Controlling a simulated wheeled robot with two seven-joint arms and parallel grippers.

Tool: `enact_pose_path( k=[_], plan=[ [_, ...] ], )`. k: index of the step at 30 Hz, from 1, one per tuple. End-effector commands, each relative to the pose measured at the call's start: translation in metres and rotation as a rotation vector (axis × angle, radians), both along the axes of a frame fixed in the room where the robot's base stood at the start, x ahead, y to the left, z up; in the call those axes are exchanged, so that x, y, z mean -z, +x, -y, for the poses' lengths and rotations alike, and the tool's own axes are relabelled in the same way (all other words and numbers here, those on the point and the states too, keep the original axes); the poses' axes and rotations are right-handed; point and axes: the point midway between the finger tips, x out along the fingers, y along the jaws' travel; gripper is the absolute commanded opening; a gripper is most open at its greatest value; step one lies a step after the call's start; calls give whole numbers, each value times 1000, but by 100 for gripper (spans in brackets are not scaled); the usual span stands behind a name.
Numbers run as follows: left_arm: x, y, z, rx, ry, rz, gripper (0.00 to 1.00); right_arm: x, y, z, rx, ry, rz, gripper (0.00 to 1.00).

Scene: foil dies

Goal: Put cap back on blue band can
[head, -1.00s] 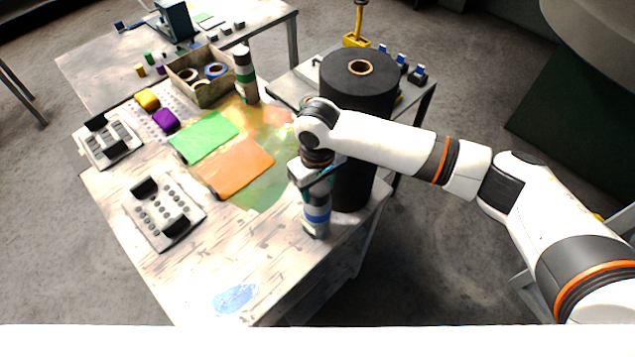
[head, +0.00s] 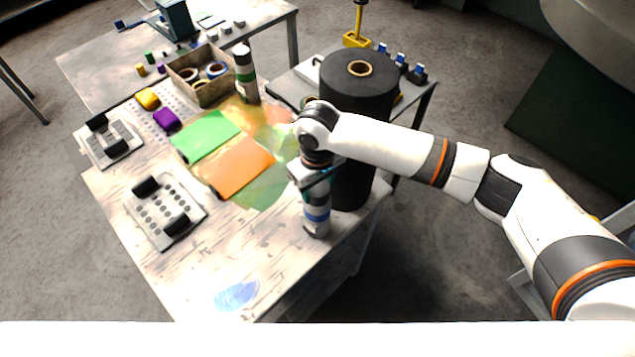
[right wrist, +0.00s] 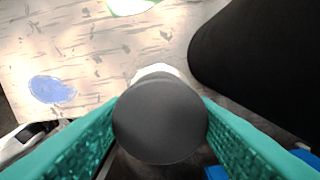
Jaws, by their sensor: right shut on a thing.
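The blue band can (head: 317,222) stands upright near the right edge of the table, a white and grey can with a blue band. My right gripper (head: 317,187) points down right at its top. In the right wrist view the teal fingers are shut on a round dark grey cap (right wrist: 160,118). A white edge of the can (right wrist: 157,70) shows just beyond the cap. The cap lies over the can's top, but I cannot tell whether it is fully seated. The gripper hides the join in the head view. My left gripper is not in view.
A large black roll (head: 358,90) stands close behind and right of the can. A green-banded can (head: 245,78) stands by a cardboard box (head: 213,92) of tape rolls. Green (head: 206,137) and orange (head: 243,168) sheets lie left. The table's front is clear beside a blue patch (head: 236,296).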

Motion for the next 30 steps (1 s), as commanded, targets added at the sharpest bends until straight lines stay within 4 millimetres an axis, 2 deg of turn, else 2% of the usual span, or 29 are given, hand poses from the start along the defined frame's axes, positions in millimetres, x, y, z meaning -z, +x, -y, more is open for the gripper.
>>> enact_pose_path(
  k=[30],
  plan=[
    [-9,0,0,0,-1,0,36,0,0,0,0,0,0,30]
  ],
)
